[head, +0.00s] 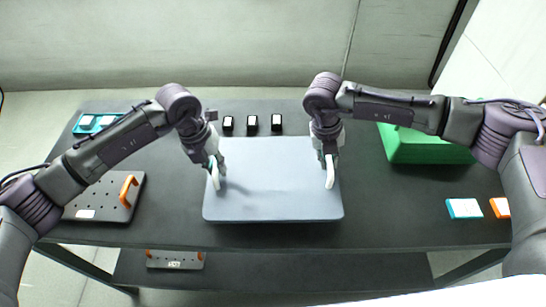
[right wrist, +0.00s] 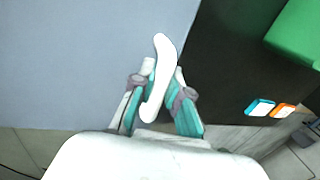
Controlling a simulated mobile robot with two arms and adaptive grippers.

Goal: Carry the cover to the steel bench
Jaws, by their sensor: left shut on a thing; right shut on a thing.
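The cover (head: 275,185) is a flat pale blue-grey panel with rounded corners and a white handle near each side. It is level over the middle of a dark table (head: 380,215); whether it rests there or hangs just above is unclear. My left gripper (head: 214,168) is shut on the left white handle (head: 215,178). My right gripper (head: 328,160) is shut on the right white handle (head: 330,175). In the right wrist view the cover (right wrist: 80,60) fills the left, and the handle (right wrist: 160,65) lies between the fingers of my right gripper (right wrist: 160,85). I cannot tell which surface is the steel bench.
Several small black blocks (head: 252,123) stand behind the cover. A green box (head: 425,148) is at right, with blue (head: 464,208) and orange (head: 501,207) pieces before it. A grey plate with an orange handle (head: 129,190) and a teal tray (head: 78,128) lie left. Another plate (head: 174,260) sits below.

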